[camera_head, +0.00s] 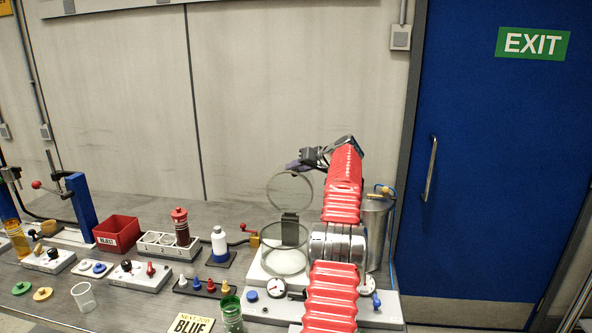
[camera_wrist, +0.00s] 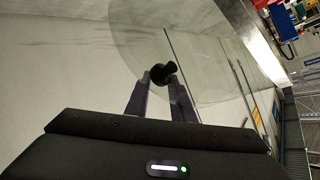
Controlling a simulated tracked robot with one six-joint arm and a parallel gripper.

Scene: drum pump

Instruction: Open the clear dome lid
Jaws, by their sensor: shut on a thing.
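The clear dome lid (camera_head: 290,188) stands tipped up, its rim close to upright, above the round base ring (camera_head: 284,261) on the white machine. A dark hinge block (camera_head: 290,229) sits between lid and ring. In the wrist view the clear lid (camera_wrist: 205,45) fills the upper middle, with a black knob (camera_wrist: 165,70) on it. My gripper (camera_wrist: 163,80) has its two fingers shut on this knob. In the head view my gripper (camera_head: 300,164) is at the lid's upper edge, partly hidden by my red arm; the knob cannot be made out there.
A metal cylinder (camera_head: 375,232) stands right of my arm. A gauge (camera_head: 276,288) is on the machine's front. A white bottle (camera_head: 219,242), a rack with a red-capped bottle (camera_head: 181,227) and a red reject bin (camera_head: 117,233) stand left.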

